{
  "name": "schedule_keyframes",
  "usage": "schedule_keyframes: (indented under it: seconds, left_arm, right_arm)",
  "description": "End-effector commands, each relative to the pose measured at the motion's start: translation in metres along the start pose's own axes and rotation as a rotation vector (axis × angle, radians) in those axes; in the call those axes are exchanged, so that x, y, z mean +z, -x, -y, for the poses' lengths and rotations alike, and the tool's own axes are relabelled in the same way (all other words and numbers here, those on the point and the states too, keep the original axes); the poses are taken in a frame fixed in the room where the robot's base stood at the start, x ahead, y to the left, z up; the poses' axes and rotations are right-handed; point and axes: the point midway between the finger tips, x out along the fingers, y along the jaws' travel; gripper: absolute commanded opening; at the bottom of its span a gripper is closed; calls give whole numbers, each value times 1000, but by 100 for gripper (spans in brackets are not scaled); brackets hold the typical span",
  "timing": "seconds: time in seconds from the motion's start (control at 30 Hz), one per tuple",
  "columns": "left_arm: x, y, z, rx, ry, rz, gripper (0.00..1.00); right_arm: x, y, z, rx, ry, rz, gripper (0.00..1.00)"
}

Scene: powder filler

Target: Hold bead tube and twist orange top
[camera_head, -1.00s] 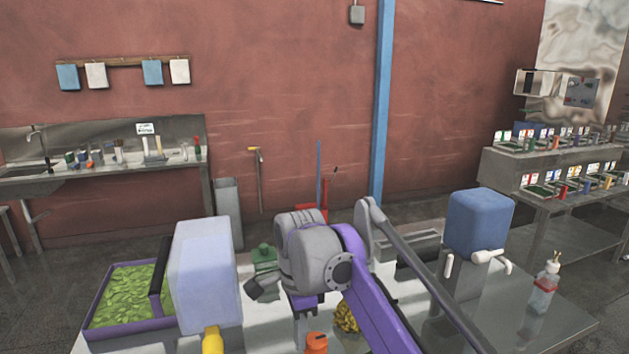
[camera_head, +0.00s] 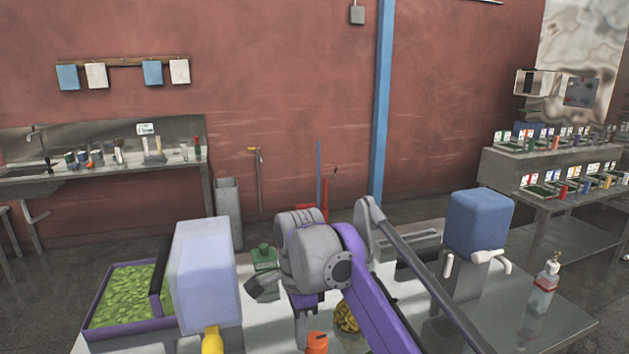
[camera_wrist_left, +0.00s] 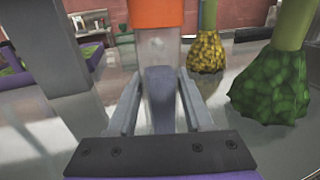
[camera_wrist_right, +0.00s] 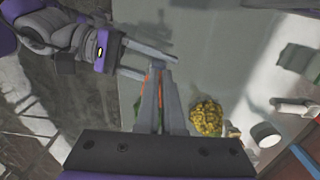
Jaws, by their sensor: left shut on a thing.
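The bead tube is a clear tube (camera_wrist_left: 155,50) with a wide orange top (camera_wrist_left: 155,12), upright in the left wrist view. My left gripper (camera_wrist_left: 158,90) is shut on the clear body, a finger on each side, below the top. The orange top (camera_head: 316,343) shows at the bottom of the head view. My right gripper (camera_head: 301,335) points down just left of it there. In the right wrist view the right fingers (camera_wrist_right: 160,78) are close together, with slivers of orange between and beside them. Whether they touch or grip the top is unclear. My left gripper (camera_wrist_right: 150,62) shows beyond them.
A purple-edged tray of green pieces (camera_head: 88,318) lies left, behind a pale box-shaped container (camera_head: 203,270). A blue-topped dispenser (camera_head: 480,222) and a bottle (camera_head: 543,290) stand right.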

Motion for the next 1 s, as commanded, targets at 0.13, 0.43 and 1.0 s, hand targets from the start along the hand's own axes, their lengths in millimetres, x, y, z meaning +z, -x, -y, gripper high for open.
schedule_keyframes:
  seconds: [0.13,0.43,1.0]
  left_arm:
    - [0,0,-2,6,1,1,0]
    - [0,0,0,1,0,0,0]
    - [0,0,0,-1,-1,0,0]
  right_arm:
    - [3,0,1,-1,-1,-4,0]
    - [5,27,1,-1,1,-1,0]
    - [6,60,0,0,1,1,0]
